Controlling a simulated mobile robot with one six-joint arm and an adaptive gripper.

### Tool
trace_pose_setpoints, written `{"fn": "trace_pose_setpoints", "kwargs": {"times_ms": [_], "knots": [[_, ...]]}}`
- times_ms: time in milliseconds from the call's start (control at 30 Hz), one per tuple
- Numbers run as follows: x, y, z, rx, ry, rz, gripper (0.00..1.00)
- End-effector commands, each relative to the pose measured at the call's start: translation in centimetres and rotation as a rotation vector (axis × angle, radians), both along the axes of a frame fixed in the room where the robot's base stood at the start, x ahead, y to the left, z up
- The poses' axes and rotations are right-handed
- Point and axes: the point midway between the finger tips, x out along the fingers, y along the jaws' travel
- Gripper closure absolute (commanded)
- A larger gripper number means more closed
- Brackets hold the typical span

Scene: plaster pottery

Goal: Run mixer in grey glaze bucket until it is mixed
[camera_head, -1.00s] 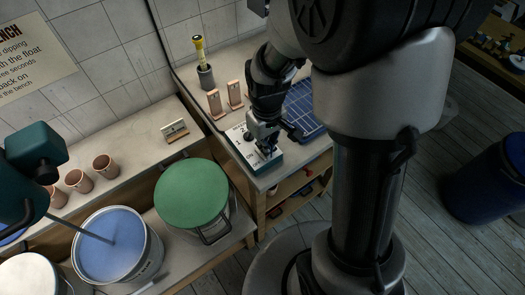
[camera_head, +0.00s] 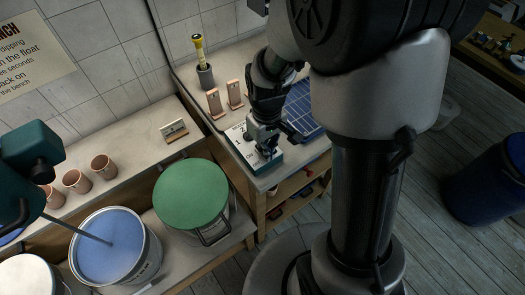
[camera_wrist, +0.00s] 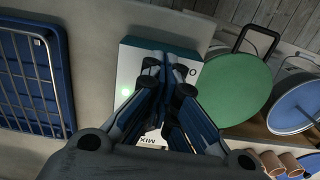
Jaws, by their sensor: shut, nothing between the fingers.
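The mixer (camera_head: 32,158) is a teal motor head at the left, with a thin shaft going down into a bucket of blue liquid (camera_head: 112,250). I cannot make out the bucket's label or any turning of the shaft. A white and teal control box (camera_head: 240,146) lies on the bench at the centre. In the wrist view the box (camera_wrist: 128,72) shows a green light and the letters MIX, partly covered by my fingers. My gripper (camera_head: 268,154) is shut and empty, pointing down at the box. Its fingertips (camera_wrist: 168,62) are over the box; I cannot tell whether they touch it.
A green-lidded bucket (camera_head: 191,195) stands between the mixer bucket and the control box. A pale bucket (camera_head: 28,275) is at the bottom left. Several terracotta cups (camera_head: 76,181) stand on the ledge. A blue rack (camera_head: 304,108) lies behind my gripper.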

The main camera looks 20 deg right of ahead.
Motion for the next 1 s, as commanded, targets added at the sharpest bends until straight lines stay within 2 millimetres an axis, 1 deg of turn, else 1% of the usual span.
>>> {"fn": "trace_pose_setpoints", "kwargs": {"times_ms": [233, 367, 467, 1000], "knots": [[0.0, 0.0, -0.5, 0.000, 0.000, 0.000, 1.00], [0.0, 0.0, -0.2, 0.000, 0.000, 0.000, 1.00], [0.0, 0.0, 0.3, 0.000, 0.000, 0.000, 1.00], [0.0, 0.0, 4.8, 0.000, -0.001, 0.000, 1.00]]}}
